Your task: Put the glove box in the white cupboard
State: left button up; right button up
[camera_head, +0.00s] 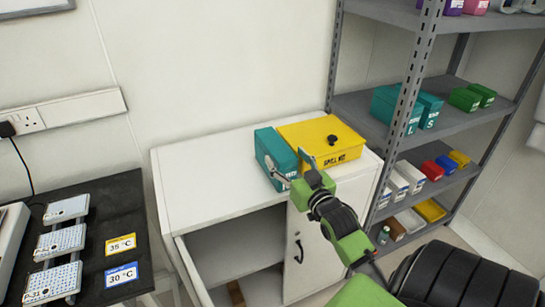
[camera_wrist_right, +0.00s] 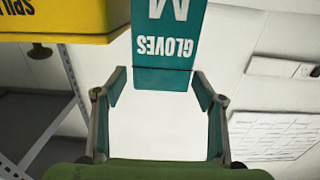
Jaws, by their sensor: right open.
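The glove box is a teal box (camera_head: 274,152) standing on top of the white cupboard (camera_head: 215,190), against the left side of a yellow box. In the right wrist view the glove box (camera_wrist_right: 165,45) shows its "GLOVES M" end, upside down. My right gripper (camera_head: 287,165) is open at the near end of the glove box. Its fingertips lie near the two sides of that end, and I cannot tell whether they touch it. The cupboard's left compartment (camera_head: 235,245) is open and its right door (camera_head: 312,245) is shut. My left gripper is not in view.
The yellow spill kit box (camera_head: 325,140) stands close on the right. A grey shelf rack (camera_head: 475,120) with several boxes is right of the cupboard. A black bench (camera_head: 115,215) with heating blocks is at left. The left part of the cupboard top is clear.

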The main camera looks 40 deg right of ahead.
aim_at(277, 145)
jog(key=shift+p+x, duration=0.6)
jog(key=shift+x, duration=2.85)
jog(key=shift+s, duration=0.1)
jog(key=shift+c, duration=0.4)
grip_shut()
